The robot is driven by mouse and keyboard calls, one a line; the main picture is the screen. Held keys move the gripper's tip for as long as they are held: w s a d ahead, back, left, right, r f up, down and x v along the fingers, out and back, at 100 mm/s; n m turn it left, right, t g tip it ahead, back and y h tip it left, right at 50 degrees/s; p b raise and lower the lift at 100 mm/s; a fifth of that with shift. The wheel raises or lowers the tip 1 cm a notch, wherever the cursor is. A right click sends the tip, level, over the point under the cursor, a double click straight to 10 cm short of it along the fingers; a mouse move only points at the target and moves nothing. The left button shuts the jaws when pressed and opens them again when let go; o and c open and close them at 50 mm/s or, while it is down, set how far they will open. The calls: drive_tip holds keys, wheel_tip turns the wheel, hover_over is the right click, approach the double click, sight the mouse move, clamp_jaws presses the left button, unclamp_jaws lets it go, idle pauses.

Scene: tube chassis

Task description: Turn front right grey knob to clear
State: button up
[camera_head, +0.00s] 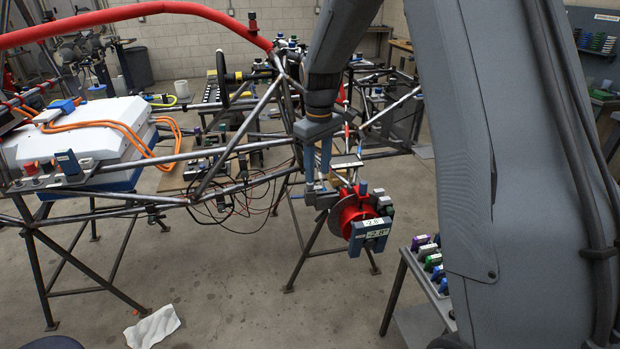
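My gripper (318,180) points down at the front right corner of the tube chassis (240,175). Its two blue-grey fingers stand apart, with a gap between them. Their tips are just above a small grey piece (319,195) on the left of a red disc (350,211). I cannot tell whether they touch it. A blue-grey block with a white label (371,237) sits at the disc's lower right, with small dark, green and blue parts above it. I cannot tell for sure which grey part is the knob, nor read its setting.
My arm covers much of the right side. A cart (424,290) with several coloured labelled items stands at the lower right. A white box with orange cables (85,130) sits on the chassis at left. A white cloth (153,326) lies on the open floor.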

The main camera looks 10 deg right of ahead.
drive_tip(key=w, duration=0.2)
drive_tip(key=w+n, duration=0.1)
drive_tip(key=w, duration=0.2)
drive_tip(key=w+f+n, duration=0.1)
drive_tip(key=w, duration=0.1)
drive_tip(key=shift+w+a, duration=0.15)
drive_tip(key=shift+w, duration=0.1)
drive_tip(key=shift+w+f+n, duration=0.25)
drive_tip(key=shift+w+n, duration=0.05)
drive_tip(key=shift+w, duration=0.2)
wheel_tip(320, 180, down, 7)
drive_tip(key=p, duration=0.2)
drive_tip(key=shift+f+p, duration=0.2)
drive_tip(key=shift+p, duration=0.15)
clamp_jaws()
